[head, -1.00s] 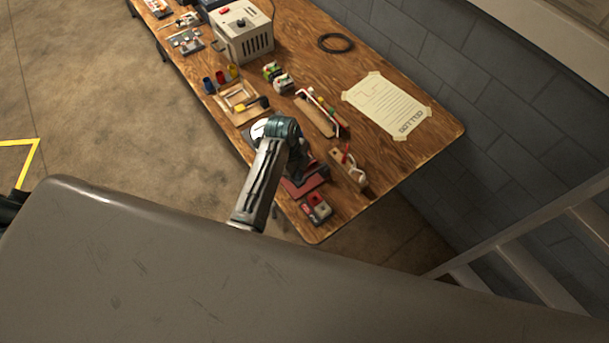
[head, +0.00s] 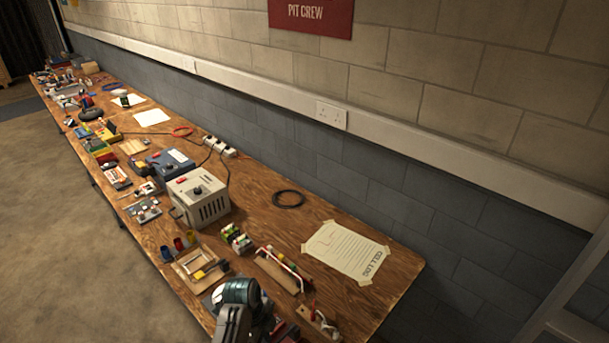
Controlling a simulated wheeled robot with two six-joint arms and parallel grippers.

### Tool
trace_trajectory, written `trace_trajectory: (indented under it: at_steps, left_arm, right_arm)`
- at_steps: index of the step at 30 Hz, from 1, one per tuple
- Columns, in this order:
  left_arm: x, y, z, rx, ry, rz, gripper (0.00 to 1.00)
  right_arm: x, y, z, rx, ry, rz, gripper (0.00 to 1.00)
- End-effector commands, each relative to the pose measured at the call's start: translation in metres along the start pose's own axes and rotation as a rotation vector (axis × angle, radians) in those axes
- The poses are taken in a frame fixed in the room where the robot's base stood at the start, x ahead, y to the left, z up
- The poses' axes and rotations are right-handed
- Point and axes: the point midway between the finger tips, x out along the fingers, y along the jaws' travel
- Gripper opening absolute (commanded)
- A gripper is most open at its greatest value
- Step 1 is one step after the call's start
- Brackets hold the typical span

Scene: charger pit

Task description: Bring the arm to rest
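One of my arms rises from the bottom edge in the head view, over the near end of the wooden workbench (head: 385,290). It looks like my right arm. Its teal-ringed wrist joint shows, and a dark part just right of it may be the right gripper (head: 264,322). The fingertips cannot be made out, so its opening and any held thing are hidden. My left arm and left gripper are out of view.
Near the arm are a wooden tray (head: 178,270), a wooden block with a white-red rod (head: 277,273) and green-white connectors (head: 237,239). A beige power box (head: 198,197), black ring (head: 288,199) and taped paper sheet (head: 345,251) lie farther back. A block wall borders the bench; floor is clear at left.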

Motion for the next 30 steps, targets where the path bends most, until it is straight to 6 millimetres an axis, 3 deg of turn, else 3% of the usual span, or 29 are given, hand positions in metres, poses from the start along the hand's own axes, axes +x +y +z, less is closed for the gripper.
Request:
trace_trajectory:
  at_steps: [5, 11, 15, 18, 30]
  left_arm:
    - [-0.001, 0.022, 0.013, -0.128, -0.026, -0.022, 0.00]
    - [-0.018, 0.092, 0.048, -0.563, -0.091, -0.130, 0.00]
    - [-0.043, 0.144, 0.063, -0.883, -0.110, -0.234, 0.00]
    - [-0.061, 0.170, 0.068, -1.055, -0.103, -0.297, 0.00]
    - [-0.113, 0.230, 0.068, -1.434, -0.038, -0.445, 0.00]
  right_arm:
    - [0.000, 0.000, 0.000, 0.000, 0.000, 0.000, 0.40]
    - [0.000, 0.000, -0.001, 0.000, 0.001, 0.000, 0.40]
    - [0.000, 0.000, -0.001, 0.000, 0.001, 0.000, 0.40]
    - [0.000, 0.000, -0.001, 0.000, 0.001, 0.000, 0.40]
    - [0.000, -0.001, 0.000, 0.000, 0.000, -0.001, 0.40]
